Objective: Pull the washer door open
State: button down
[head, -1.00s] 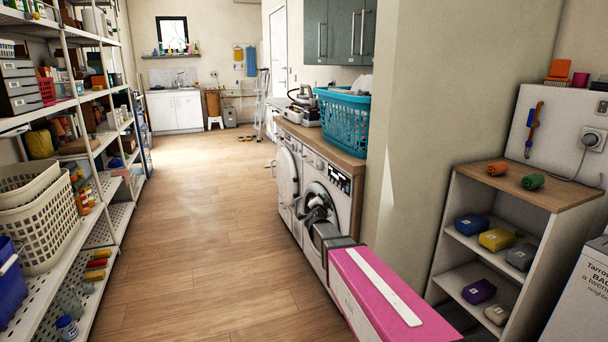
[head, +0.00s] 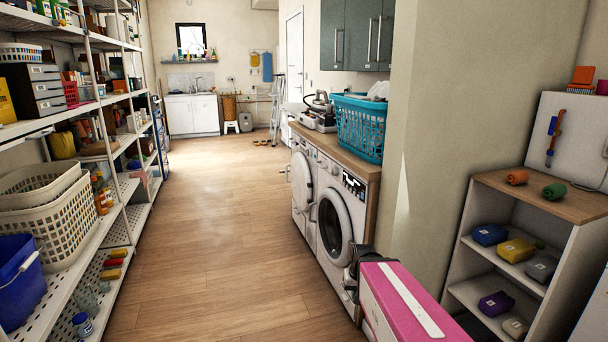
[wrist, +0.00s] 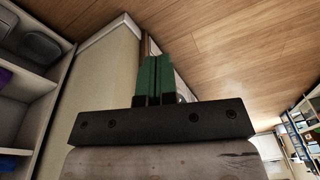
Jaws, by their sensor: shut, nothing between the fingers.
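Two white front-loading washers stand side by side under a wooden counter in the head view. The nearer washer has a round door (head: 335,222) with a white ring and dark glass; I cannot tell whether it is slightly ajar. The farther washer's round door (head: 302,183) seems to stand out from its front. My gripper (wrist: 153,78) shows in the wrist view with its two green fingers pressed together and nothing between them. In the head view the dark end of my arm is low in front of the nearer washer, apart from its door; the fingertips are hard to make out.
A teal laundry basket (head: 360,126) sits on the counter (head: 345,160). A wall corner and a low shelf unit (head: 547,199) with small packages are at right. Tall white shelving (head: 118,225) lines the left. The wooden floor (head: 210,240) between is clear.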

aim_at(332, 222)
jog(key=i+j, duration=0.75)
jog(key=i, duration=0.1)
